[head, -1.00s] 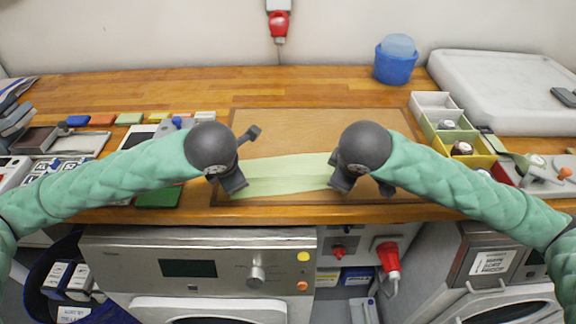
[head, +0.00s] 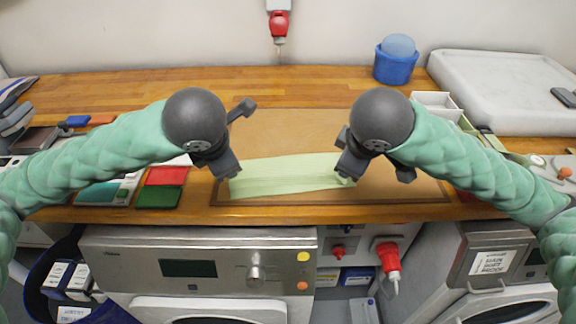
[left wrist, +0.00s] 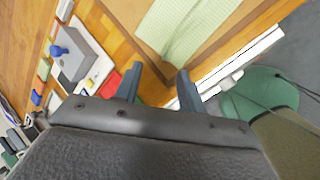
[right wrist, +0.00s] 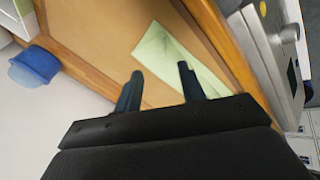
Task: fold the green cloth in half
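The green cloth (head: 285,176) lies as a long, narrow pale strip near the front of the brown board (head: 290,130). It looks doubled over, with its long sides running left to right. My left gripper (head: 228,172) is above the strip's left end; in the left wrist view its fingers (left wrist: 158,90) are apart and empty, with the cloth (left wrist: 185,30) beyond them. My right gripper (head: 347,172) is above the right end; in the right wrist view its fingers (right wrist: 160,88) are open and empty, and the cloth (right wrist: 175,60) shows a lifted or creased corner.
Red (head: 167,176) and green (head: 158,197) flat pieces lie left of the board. A blue tub (head: 395,68) stands at the back, with a large white tray (head: 500,85) to its right. Small bins stand behind my right arm. The back of the board is clear.

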